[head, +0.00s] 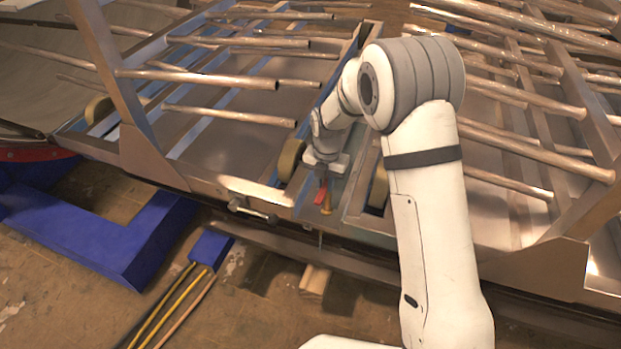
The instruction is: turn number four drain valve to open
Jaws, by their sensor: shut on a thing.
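A small valve with a red handle (321,194) and a brass-coloured body (327,209) sits at the front edge of the metal frame, near the middle of the head view. My gripper (319,180) reaches down to it from above and is shut on the red handle. The fingers are small and dark here, so their exact hold is hard to see. The handle appears tilted. I cannot read a number on the valve or tell whether it is open or closed.
Metal racks with several copper-coloured pipes (197,78) lie on both sides of my arm. Tan wheels (291,160) flank the valve's channel. A metal fitting (252,211) juts out left of the valve. A blue beam (110,235) and yellow cables (172,305) lie on the floor in front.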

